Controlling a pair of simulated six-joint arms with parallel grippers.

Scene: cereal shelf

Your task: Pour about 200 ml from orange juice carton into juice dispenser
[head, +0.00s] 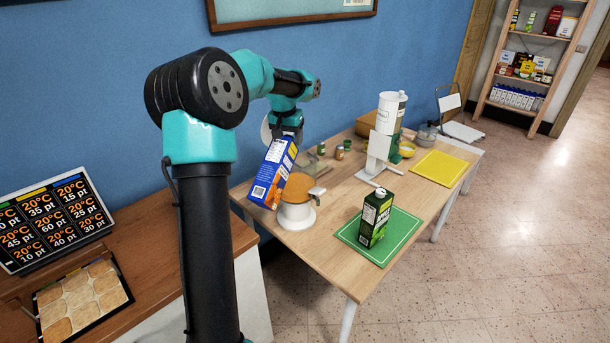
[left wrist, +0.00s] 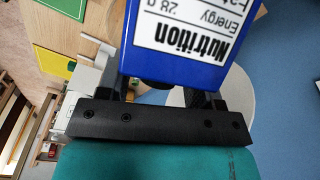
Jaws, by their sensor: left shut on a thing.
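A blue carton (head: 271,172) with a white label and an orange picture, which looks like the orange juice carton, hangs tilted from my left gripper (head: 285,134). In the left wrist view the carton (left wrist: 190,40) shows a "Nutrition" panel and fills the space past the gripper bar. My left gripper is shut on it. Its lower end is close beside a white-based vessel (head: 298,216) with an orange upper part and a grey tap-like piece, which looks like the juice dispenser. I cannot tell if they touch. The carton's opening is not clear. My right gripper is not in view.
A green-and-black carton (head: 375,218) stands on a green mat (head: 400,237) at the table's front. A tall white dispenser (head: 388,120) stands further back. A yellow mat (head: 440,167) lies at the far right. Small jars stand near the wall.

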